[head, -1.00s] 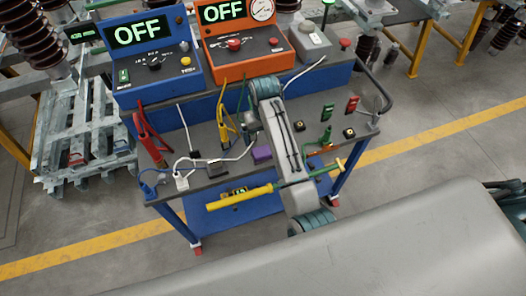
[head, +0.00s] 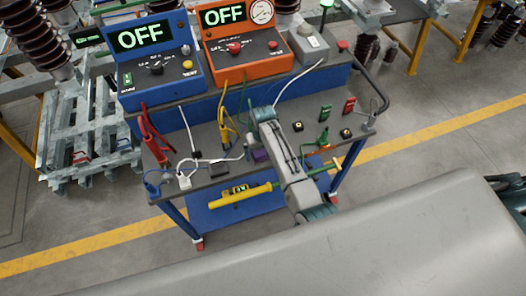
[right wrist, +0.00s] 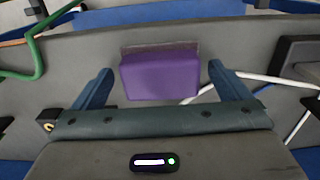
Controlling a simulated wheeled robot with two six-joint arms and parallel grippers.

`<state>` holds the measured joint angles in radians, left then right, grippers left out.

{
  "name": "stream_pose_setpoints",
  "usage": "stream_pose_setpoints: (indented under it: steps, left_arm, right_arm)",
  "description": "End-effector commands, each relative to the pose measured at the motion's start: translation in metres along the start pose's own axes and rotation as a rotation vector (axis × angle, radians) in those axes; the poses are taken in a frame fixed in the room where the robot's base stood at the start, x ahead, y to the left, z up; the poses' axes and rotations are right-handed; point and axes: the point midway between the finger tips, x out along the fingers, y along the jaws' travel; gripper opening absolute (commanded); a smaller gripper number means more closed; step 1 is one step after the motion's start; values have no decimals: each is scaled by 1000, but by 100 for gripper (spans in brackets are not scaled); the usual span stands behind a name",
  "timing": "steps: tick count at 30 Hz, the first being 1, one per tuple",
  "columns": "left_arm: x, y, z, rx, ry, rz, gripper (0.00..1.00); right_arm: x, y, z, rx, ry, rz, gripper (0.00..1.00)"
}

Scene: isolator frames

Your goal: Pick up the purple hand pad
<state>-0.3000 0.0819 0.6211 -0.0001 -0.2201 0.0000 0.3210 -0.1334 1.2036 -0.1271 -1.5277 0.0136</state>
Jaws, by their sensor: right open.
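The purple hand pad (head: 259,155) lies on the grey top of the cart, partly hidden by my right arm in the head view. In the right wrist view the pad (right wrist: 160,80) is a purple block, centred between the two blue-grey fingers. My right gripper (right wrist: 160,70) is open, with one finger on each side of the pad and a gap on both sides. The right gripper is mostly hidden by its arm in the head view. My left gripper is not in view.
The cart top (head: 215,180) also holds a white cable (right wrist: 265,79), a green cable (right wrist: 38,50) and a dark block (right wrist: 297,62) near the pad. Blue (head: 155,65) and orange (head: 240,45) control boxes stand behind.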

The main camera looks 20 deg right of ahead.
Motion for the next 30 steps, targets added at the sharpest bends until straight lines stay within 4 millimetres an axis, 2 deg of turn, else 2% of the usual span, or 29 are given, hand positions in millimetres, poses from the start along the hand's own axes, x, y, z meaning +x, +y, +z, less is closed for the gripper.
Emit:
stream_pose_setpoints:
  steps: [7, 12, 14, 23, 30]
  left_arm:
    - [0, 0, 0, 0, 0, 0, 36]
    - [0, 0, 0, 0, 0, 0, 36]
    - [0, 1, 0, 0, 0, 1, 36]
    - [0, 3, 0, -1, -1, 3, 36]
    - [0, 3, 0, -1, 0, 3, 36]
  right_arm:
    - [2, 0, 0, 0, 0, 0, 96]
    - [2, 0, 0, 0, 0, -1, 63]
    - [2, 0, 0, 0, 0, -1, 54]
    - [0, 0, -1, 0, 1, -1, 54]
    - [-12, 1, -12, 0, 1, 0, 54]
